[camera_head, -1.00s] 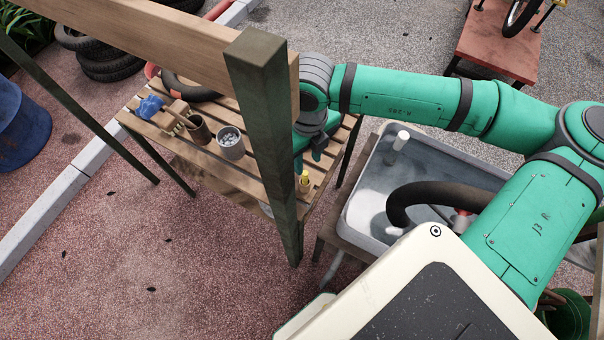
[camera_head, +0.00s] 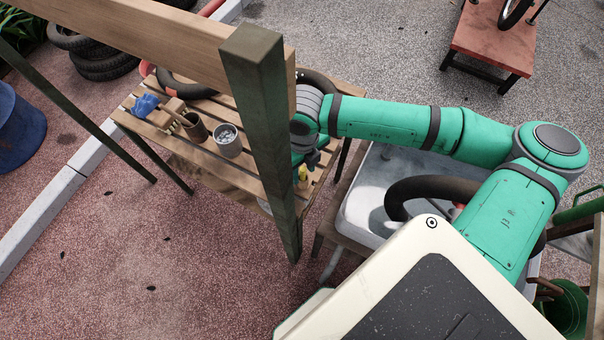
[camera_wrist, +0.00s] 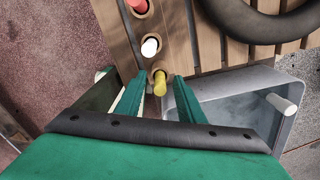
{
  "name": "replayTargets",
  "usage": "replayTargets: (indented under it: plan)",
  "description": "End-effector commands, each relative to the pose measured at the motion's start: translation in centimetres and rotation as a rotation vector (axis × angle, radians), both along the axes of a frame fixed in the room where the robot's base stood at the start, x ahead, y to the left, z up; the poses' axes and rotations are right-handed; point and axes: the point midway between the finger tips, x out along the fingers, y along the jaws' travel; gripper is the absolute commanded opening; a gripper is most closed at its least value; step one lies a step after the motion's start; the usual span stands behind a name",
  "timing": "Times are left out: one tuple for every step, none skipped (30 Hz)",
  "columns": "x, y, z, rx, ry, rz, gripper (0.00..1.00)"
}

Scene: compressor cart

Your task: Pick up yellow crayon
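The yellow crayon (camera_wrist: 160,83) stands upright in a hole in a wooden strip, at the middle of the wrist view. In the head view, the yellow crayon (camera_head: 302,173) shows small beside the dark green post. My gripper (camera_wrist: 160,77) is open, with one green finger on each side of the crayon. I cannot tell whether either finger touches it. In the head view, my gripper (camera_head: 307,157) is partly hidden behind the post.
A white crayon (camera_wrist: 150,46) and a red crayon (camera_wrist: 138,5) sit in holes along the strip. A black ring (camera_wrist: 262,22) lies on the slatted bench (camera_head: 240,172). A grey basin (camera_wrist: 220,92) is close on the right. The green post (camera_head: 262,130) stands in front.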

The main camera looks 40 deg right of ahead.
Motion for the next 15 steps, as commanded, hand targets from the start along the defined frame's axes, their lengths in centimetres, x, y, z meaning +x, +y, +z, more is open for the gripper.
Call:
replayTargets:
  plan:
    - [-0.02, -0.04, 0.01, 0.000, 0.000, -0.001, 0.28]
    - [-0.02, -0.03, 0.01, 0.000, 0.000, -0.001, 0.20]
    - [0.00, 0.00, 0.02, 0.000, 0.000, 0.000, 0.11]
    - [0.02, 0.04, 0.02, 0.000, 0.000, 0.001, 0.04]
    - [0.03, 0.05, 0.02, 0.000, 0.000, 0.001, 0.00]
    - [0.03, 0.05, 0.02, 0.000, 0.000, 0.001, 0.00]
    - [0.03, 0.05, 0.03, 0.000, 0.000, 0.001, 0.00]
    - [0.06, 0.08, 0.03, 0.000, 0.000, 0.002, 0.00]
    - [0.07, 0.11, 0.03, 0.000, 0.000, 0.003, 0.00]
    - [0.08, 0.12, 0.03, 0.000, 0.000, 0.003, 0.00]
    - [0.08, 0.12, 0.03, 0.000, 0.000, 0.003, 0.00]
    - [0.08, 0.13, 0.04, 0.000, 0.000, 0.003, 0.00]
    - [0.08, 0.12, 0.05, 0.000, 0.000, 0.003, 0.00]
    - [0.09, 0.12, 0.09, 0.000, 0.000, 0.003, 0.00]
    - [0.09, 0.11, 0.22, 0.000, 0.000, 0.003, 0.00]
